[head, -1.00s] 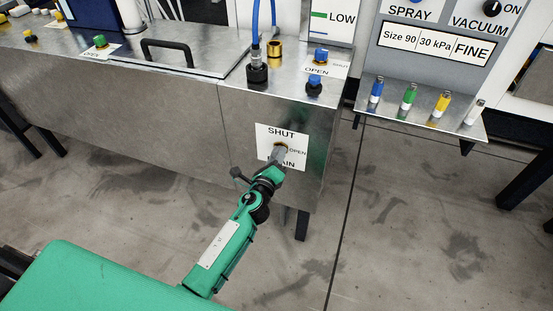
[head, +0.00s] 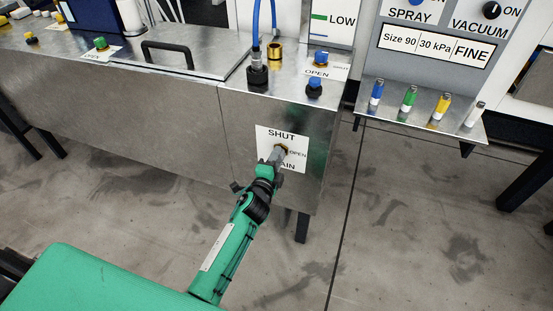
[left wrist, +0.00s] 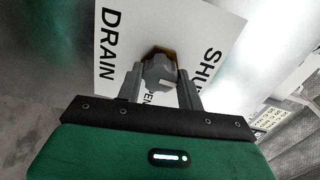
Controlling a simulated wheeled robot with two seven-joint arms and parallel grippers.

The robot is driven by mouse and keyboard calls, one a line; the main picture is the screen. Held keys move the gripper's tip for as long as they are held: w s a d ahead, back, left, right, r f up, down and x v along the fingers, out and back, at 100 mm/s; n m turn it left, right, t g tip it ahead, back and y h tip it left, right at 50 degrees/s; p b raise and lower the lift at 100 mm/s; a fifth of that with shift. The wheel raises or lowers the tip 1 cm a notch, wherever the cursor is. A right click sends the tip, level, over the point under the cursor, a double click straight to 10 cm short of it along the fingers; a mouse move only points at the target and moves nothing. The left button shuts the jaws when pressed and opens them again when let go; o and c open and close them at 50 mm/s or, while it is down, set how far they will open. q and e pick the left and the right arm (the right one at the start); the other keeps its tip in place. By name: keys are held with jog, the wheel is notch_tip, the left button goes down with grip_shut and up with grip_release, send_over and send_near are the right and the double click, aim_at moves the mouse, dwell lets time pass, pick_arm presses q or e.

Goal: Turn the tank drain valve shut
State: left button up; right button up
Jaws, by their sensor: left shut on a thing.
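The drain valve (head: 284,150) is on the front of the metal tank (head: 170,115), on a white label (head: 268,135) with SHUT at the top, OPEN at the right and DRAIN below, partly covered. My left gripper (head: 277,157) reaches it from below. In the left wrist view, my left gripper (left wrist: 160,80) has its grey fingers on either side of the valve's grey handle (left wrist: 158,70), shut on it. Yellow brass shows behind the handle. The fingers and handle hide part of OPEN. I cannot tell exactly which word the handle points to. My right gripper is out of view.
On the tank top stand blue knobs (head: 315,83), a hose fitting (head: 257,74) and a black lid handle (head: 168,47). The floor (head: 410,220) to the right is clear.

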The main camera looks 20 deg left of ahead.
pick_arm(q)
jog(key=shift+n, duration=0.3)
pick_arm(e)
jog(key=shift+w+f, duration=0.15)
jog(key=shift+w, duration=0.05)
pick_arm(q)
jog(key=o, duration=0.8)
jog(key=shift+o, duration=0.9)
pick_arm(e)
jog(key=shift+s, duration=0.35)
pick_arm(q)
jog(key=s, duration=1.3)
jog(key=shift+s+a+r, duration=0.15)
jog(key=shift+s+a, duration=0.15)
jog(key=shift+s, duration=0.1)
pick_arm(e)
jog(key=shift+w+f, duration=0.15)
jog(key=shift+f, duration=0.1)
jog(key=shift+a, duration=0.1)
